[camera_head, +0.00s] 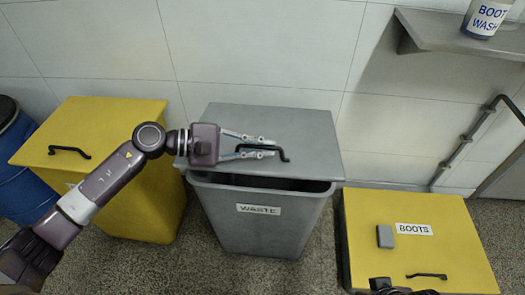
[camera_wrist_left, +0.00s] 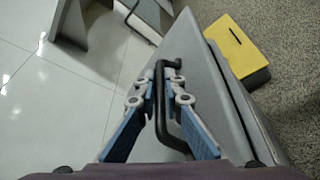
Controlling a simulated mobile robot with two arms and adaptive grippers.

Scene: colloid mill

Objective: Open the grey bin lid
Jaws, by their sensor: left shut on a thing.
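The grey waste bin (camera_head: 258,225) stands at the centre of the head view with a white WASTE label on its front. Its grey lid (camera_head: 310,128) is slightly raised at the front, with a dark gap between it and the rim. My left gripper (camera_head: 272,147) reaches in from the left over the lid and is shut on the black handle (camera_head: 284,155). In the left wrist view, the fingers of my left gripper (camera_wrist_left: 158,85) close around the bent black handle (camera_wrist_left: 172,64). A dark part at the bottom edge of the head view may belong to my right arm; its jaws do not show.
A yellow bin (camera_head: 140,205) with a shut lid stands to the left, beside a blue drum (camera_head: 18,150). A yellow BOOTS box (camera_head: 430,235) with a grey block (camera_head: 385,237) on it stands at the right. A wall shelf (camera_head: 460,35) holds a BOOT WASH container (camera_head: 486,17).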

